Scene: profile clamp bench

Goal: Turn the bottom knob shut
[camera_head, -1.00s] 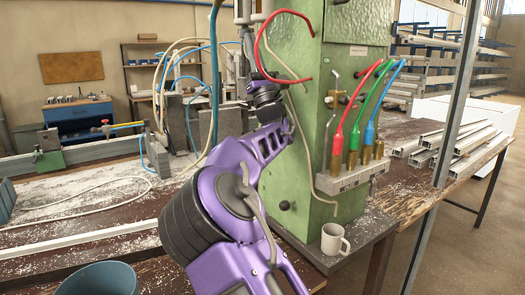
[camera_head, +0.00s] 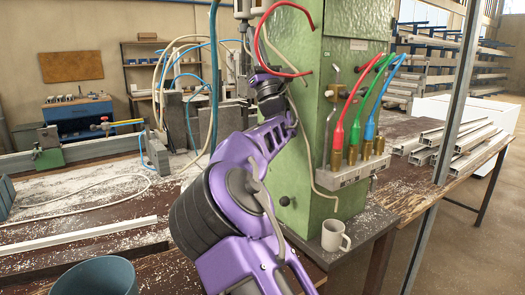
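A small dark round knob (camera_head: 284,201) sits low on the left face of the green machine column (camera_head: 345,120). I see no second knob clearly on that face; the part higher up is partly behind my arm. My purple arm rises from the bottom of the view, in front of the column's left side. Its dark end, my gripper (camera_head: 264,78), is beside the column's upper left, well above the dark knob and apart from it. The fingers are too small and turned away to make out.
A red hose (camera_head: 262,48) loops close to my gripper. Red, green and blue hoses run to brass fittings on a grey block (camera_head: 350,177). A white mug (camera_head: 334,236) stands at the column's foot. A blue-grey bucket (camera_head: 95,279) is at front left.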

